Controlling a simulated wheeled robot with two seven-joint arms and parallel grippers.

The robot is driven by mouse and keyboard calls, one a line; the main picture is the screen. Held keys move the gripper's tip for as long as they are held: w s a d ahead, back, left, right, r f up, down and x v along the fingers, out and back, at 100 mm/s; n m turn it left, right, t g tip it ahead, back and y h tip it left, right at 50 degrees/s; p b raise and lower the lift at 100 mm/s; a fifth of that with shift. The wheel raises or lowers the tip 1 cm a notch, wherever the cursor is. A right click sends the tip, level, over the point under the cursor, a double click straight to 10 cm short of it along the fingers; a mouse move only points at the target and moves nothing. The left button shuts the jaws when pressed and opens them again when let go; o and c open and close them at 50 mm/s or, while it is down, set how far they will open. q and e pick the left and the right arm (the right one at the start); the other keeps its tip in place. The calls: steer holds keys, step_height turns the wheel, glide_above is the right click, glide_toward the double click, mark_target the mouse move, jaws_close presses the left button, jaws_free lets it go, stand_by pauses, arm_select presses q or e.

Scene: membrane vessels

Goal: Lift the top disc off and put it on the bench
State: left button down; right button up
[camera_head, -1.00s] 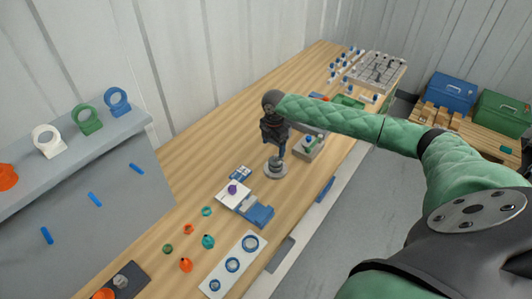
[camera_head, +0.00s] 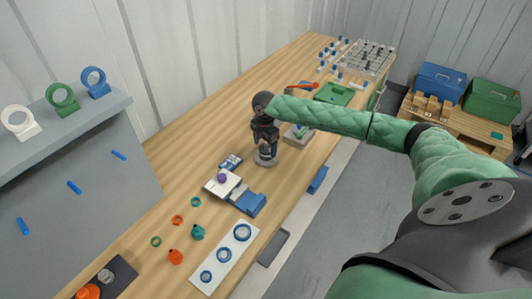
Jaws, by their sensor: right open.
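A small round vessel with a wide pale grey base (camera_head: 266,160) stands on the wooden bench (camera_head: 205,135). Its upper part is darker, and the gripper partly hides it. I cannot make out separate discs in the stack. My right gripper (camera_head: 267,148) points down right over the vessel, with its fingers open at the top part. I cannot tell whether the fingers touch it. My left gripper is not in view.
Close in front are a white and blue block with a purple knob (camera_head: 222,178), several small coloured rings and caps, and a white plate with blue rings (camera_head: 225,257). A green tray (camera_head: 333,93) lies behind my arm. Bare wood lies left of the vessel.

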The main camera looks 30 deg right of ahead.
steer(key=shift+s, duration=0.1)
steer(key=shift+f, duration=0.1)
steer(key=c, duration=1.1)
steer(key=shift+o, duration=0.2)
steer(key=shift+r, duration=0.2)
